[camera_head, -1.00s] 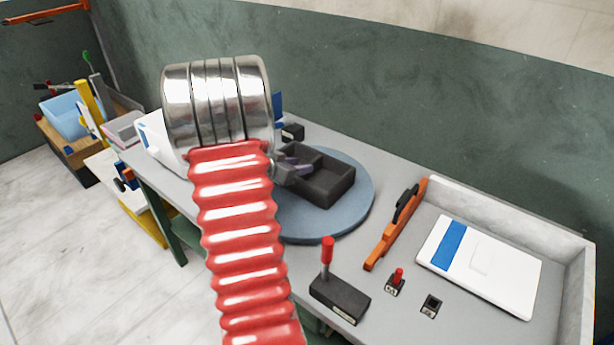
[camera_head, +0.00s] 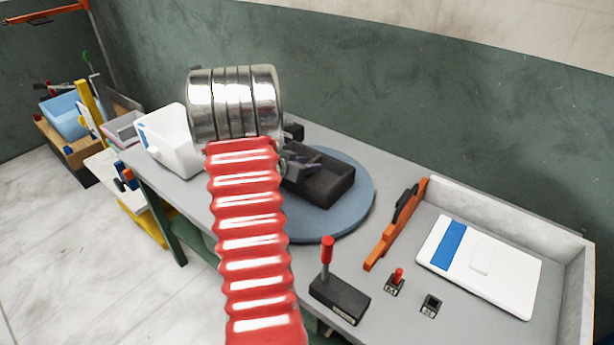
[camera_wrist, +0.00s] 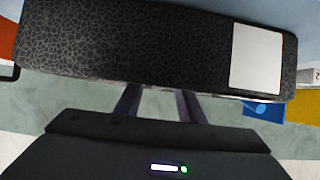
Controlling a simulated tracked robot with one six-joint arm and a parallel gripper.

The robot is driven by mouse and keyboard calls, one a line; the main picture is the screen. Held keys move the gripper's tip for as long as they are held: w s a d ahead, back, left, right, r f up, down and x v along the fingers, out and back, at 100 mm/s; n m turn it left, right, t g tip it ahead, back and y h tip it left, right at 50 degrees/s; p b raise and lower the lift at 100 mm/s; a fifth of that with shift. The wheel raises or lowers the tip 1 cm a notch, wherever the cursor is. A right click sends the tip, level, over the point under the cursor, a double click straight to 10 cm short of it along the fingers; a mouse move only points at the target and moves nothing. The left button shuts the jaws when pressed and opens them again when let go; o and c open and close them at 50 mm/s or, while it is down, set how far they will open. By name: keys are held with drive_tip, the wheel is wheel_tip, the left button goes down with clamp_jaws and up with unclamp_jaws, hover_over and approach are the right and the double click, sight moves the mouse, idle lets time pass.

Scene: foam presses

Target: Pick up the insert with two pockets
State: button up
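A dark grey foam insert (camera_head: 328,192) lies on the round blue turntable (camera_head: 358,215) on the bench. A wall across its middle shows, but my gripper hides its left part. In the wrist view a dark speckled block face (camera_wrist: 130,45) with a white label (camera_wrist: 256,60) fills the top. My gripper (camera_head: 302,163) is over the left part of the insert in the head view. In the wrist view its two fingers (camera_wrist: 158,100) stand apart, with their tips hidden behind the dark block. I cannot tell whether they touch it.
A white bin (camera_head: 172,145) stands left of my arm. A red-handled lever box (camera_head: 340,298), small switches (camera_head: 396,286), an orange tool (camera_head: 390,235) and a white panel (camera_head: 480,265) lie to the right. The raised bench rim (camera_head: 520,228) closes the right end.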

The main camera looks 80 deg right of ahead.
drive_tip(key=shift+c, duration=0.5)
clamp_jaws()
drive_tip(key=shift+r, duration=0.1)
wheel_tip(320, 180, up, 10)
drive_tip(key=shift+f, duration=0.1)
idle(0.4)
idle(0.5)
